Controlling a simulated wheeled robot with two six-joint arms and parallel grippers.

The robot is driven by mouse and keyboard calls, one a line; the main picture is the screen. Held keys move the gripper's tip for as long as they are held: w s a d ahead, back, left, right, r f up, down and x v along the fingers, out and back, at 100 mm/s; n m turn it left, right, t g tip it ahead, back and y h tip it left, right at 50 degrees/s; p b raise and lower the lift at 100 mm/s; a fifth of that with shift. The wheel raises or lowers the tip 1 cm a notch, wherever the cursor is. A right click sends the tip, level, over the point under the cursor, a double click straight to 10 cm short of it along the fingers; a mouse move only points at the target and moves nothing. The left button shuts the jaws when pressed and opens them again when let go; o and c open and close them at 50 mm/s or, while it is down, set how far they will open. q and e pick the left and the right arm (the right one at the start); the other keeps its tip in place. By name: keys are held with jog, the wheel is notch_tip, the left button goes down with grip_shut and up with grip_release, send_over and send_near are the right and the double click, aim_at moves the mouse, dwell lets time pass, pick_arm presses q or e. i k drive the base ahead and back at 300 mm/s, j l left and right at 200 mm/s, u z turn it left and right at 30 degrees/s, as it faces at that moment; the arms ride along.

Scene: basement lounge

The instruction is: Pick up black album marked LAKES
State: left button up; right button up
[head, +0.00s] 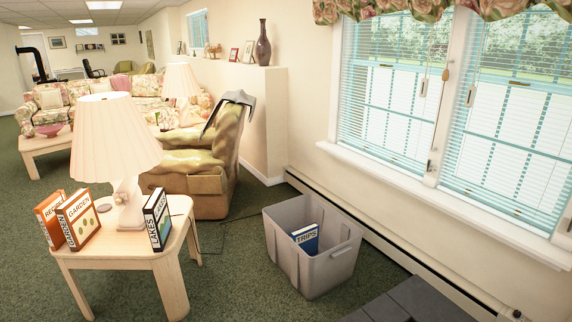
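The black album marked LAKES (157,220) stands upright on the right part of a light wood side table (130,258), beside the lamp. Its dark spine with white lettering faces me, and a picture cover shows on one side. An orange album marked GARDEN (79,219) and another orange album (50,219), its label partly hidden, stand on the left part of the same table. Neither of my grippers shows in the head view.
A lamp with a pleated shade (117,145) stands mid-table. A grey bin (333,272) on the floor to the right holds a blue album marked TRIPS (306,239). A tan armchair (205,165) stands behind the table. Green carpet (235,270) lies open between table and bin.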

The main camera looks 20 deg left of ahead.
aim_at(156, 211)
jog(key=i+j+u, duration=0.25)
jog(key=i+u, duration=1.15)
